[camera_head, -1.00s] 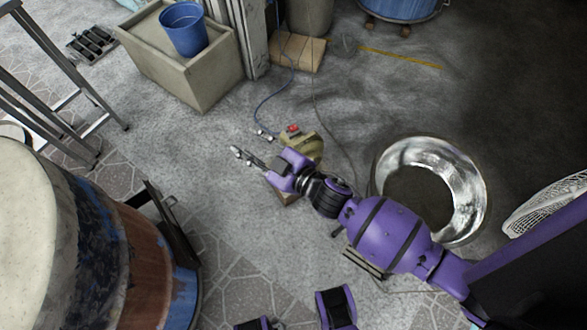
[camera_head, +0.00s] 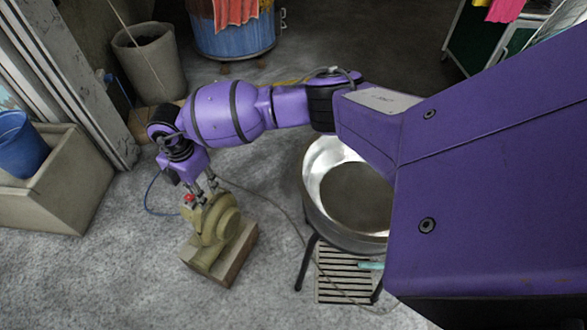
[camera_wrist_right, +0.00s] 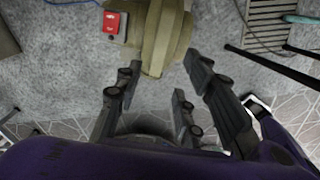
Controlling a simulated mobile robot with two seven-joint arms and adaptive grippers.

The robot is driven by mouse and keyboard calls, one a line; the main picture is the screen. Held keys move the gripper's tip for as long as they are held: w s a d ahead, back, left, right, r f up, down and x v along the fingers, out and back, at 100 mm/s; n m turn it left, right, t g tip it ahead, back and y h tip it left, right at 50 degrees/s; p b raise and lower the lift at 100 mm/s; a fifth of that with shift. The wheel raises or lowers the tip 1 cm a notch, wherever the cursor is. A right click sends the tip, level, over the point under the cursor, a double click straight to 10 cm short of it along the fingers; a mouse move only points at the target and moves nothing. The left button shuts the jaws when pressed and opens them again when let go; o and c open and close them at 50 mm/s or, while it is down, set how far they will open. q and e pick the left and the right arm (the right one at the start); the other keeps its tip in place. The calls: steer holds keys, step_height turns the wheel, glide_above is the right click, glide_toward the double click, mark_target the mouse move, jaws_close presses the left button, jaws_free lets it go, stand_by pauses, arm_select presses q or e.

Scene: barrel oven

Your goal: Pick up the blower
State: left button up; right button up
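The blower (camera_head: 216,226) is an olive-yellow rounded machine with a red switch box (camera_head: 189,199). It stands on a brown block (camera_head: 235,262) on the concrete floor. My right gripper (camera_head: 205,188) points down at the top of the blower. In the right wrist view, its fingers (camera_wrist_right: 163,70) are spread apart with nothing held between them. The blower's olive body (camera_wrist_right: 162,35) lies just beyond and between the fingertips there, with the red switch (camera_wrist_right: 114,22) left of it. I cannot tell whether the fingertips touch it. My left gripper is out of view.
A round metal basin (camera_head: 322,205) on dark legs stands right of the blower, with a floor grate (camera_head: 335,270) below. A thin cable (camera_head: 270,208) runs across the floor. A concrete trough (camera_head: 60,200) with a blue bucket (camera_head: 20,145) is at left. Floor in front is clear.

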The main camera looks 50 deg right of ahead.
step_height(320, 180, down, 3)
steer(key=shift+r+b, duration=0.1)
steer(key=shift+b, duration=0.45)
step_height(320, 180, down, 5)
steer(key=b, duration=0.2)
steer(key=shift+w+a+b, duration=0.1)
steer(key=shift+a+b, duration=0.05)
steer(key=shift+b, duration=0.15)
steer(key=shift+c, duration=0.6)
jaws_close()
